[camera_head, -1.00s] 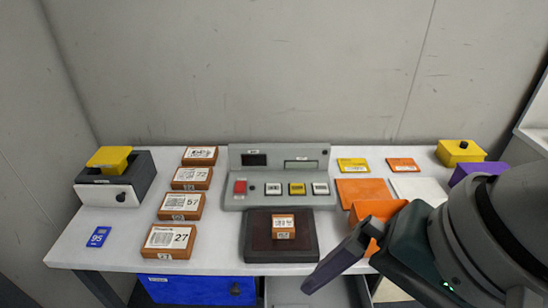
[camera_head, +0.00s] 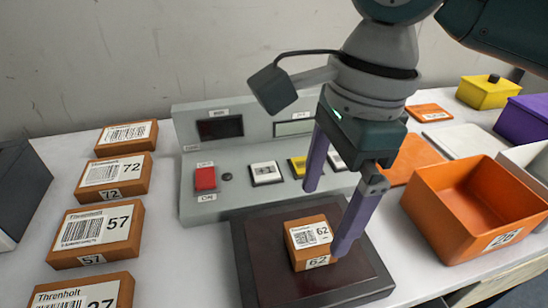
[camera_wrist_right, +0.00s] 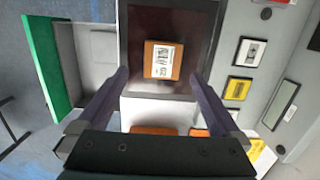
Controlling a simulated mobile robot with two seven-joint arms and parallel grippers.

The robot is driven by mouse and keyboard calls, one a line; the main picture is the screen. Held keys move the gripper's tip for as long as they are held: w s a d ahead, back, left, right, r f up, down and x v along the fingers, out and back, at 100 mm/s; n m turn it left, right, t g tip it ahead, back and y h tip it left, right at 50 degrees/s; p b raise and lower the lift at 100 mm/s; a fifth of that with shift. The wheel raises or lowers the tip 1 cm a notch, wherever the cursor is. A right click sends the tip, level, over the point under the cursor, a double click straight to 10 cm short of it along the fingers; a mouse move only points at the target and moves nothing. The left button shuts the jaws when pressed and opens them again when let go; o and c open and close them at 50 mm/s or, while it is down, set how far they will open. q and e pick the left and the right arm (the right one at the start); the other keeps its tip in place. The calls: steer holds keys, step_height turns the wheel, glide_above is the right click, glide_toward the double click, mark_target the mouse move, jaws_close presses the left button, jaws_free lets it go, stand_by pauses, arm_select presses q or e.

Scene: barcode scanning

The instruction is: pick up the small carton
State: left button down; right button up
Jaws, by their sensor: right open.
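The small carton (camera_head: 311,242) is an orange-brown box with a white barcode label marked 62. It sits on the dark scanner plate (camera_head: 258,262) in front of the grey console. In the right wrist view the carton (camera_wrist_right: 162,60) lies ahead of the fingers, between their lines. My right gripper (camera_head: 330,215) is open and empty; its purple fingers hang above and beside the carton, one finger overlapping the carton's right side in the head view. Whether that finger touches it I cannot tell. My right gripper's fingers also show in the right wrist view (camera_wrist_right: 161,80). My left gripper is not in view.
The grey console (camera_head: 228,160) with a red button stands behind the plate. Several larger labelled cartons (camera_head: 96,234) line the left. An orange bin (camera_head: 475,205) marked 26 stands at right, with yellow (camera_head: 487,92) and purple (camera_head: 525,122) boxes behind it.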

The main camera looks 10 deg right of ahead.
mark_target(312, 236)
steer(key=f, duration=0.2)
steer(key=f+b, duration=0.1)
steer(key=f, duration=0.2)
steer(key=shift+w+a+f+b, duration=0.15)
steer(key=shift+a+f+b, duration=0.15)
steer(key=shift+a+f, duration=0.1)
steer(key=shift+r, duration=0.1)
steer(key=c, duration=1.5)
